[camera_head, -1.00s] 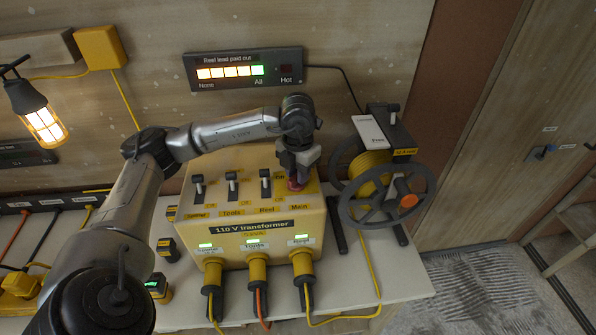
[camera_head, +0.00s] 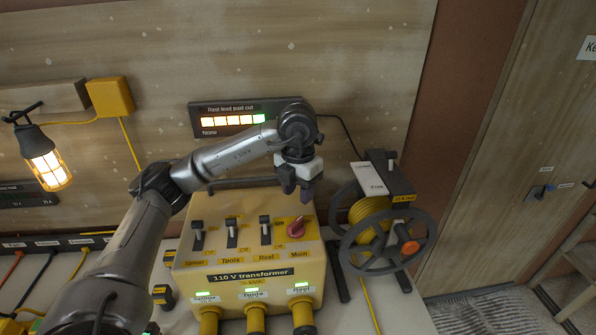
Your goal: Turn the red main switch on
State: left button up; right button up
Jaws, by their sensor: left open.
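The red main switch (camera_head: 297,228) is a rotary knob on the sloping top of the yellow 110 V transformer (camera_head: 213,283), above the label "Main". Its handle lies at a slant. My left gripper (camera_head: 299,192) hangs just above and behind the knob, apart from it, with its fingers open and nothing between them. My right gripper is not in view.
Three black levers (camera_head: 231,232) stand left of the knob, labelled Reel and Tools among them. A cable reel (camera_head: 382,233) stands close on the right. A lit "Reel lead paid out" panel (camera_head: 234,118) is on the wall behind. A caged lamp (camera_head: 43,157) hangs at left.

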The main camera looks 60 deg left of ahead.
pick_arm(q)
jog(key=shift+r+p, duration=1)
jog(key=shift+r, duration=1.3)
